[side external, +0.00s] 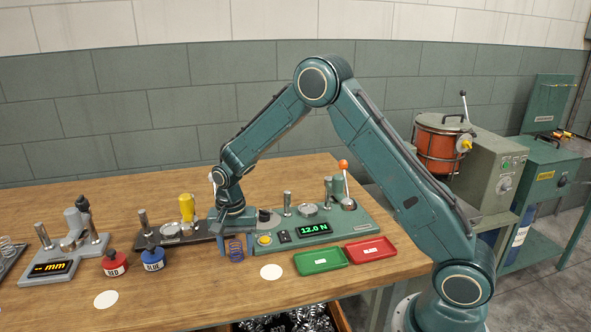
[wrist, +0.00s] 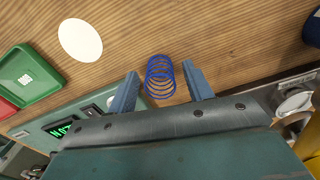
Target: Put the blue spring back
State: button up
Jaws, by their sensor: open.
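The blue spring (side external: 236,250) stands on the wooden table in front of the force tester, which reads 12.0 N (side external: 313,230). It also shows in the wrist view (wrist: 160,76) as a coil between the fingertips. My gripper (side external: 237,244) is low at the table, with its fingers on either side of the spring. In the wrist view my gripper (wrist: 160,80) is open, with a gap visible between the spring and the right finger; the left finger is closer to the coil. A blue-capped pot (side external: 152,259) and a red-capped pot (side external: 115,263) stand to the left.
A green tray (side external: 321,260) and a red tray (side external: 371,249) lie right of the spring. White discs lie on the table, one near the spring (side external: 271,272) and one at left (side external: 106,299). A mm gauge (side external: 50,268) stands at left. A metal-filled bin (side external: 290,321) sits below the front edge.

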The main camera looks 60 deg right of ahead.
aim_at(237, 244)
notch_tip(237, 244, up, 12)
dwell(0.6)
jog(key=shift+r, duration=0.1)
dwell(0.4)
jog(key=s+a+r+n+t, duration=0.1)
jog(key=s+r+n+t, duration=0.3)
jog(key=s+r, duration=0.9)
jog(key=s+f+n+t, duration=0.1)
jog(key=s+n, duration=0.6)
jog(key=s, duration=1)
jog(key=shift+s+a+t, duration=0.3)
jog(key=shift+a, duration=0.1)
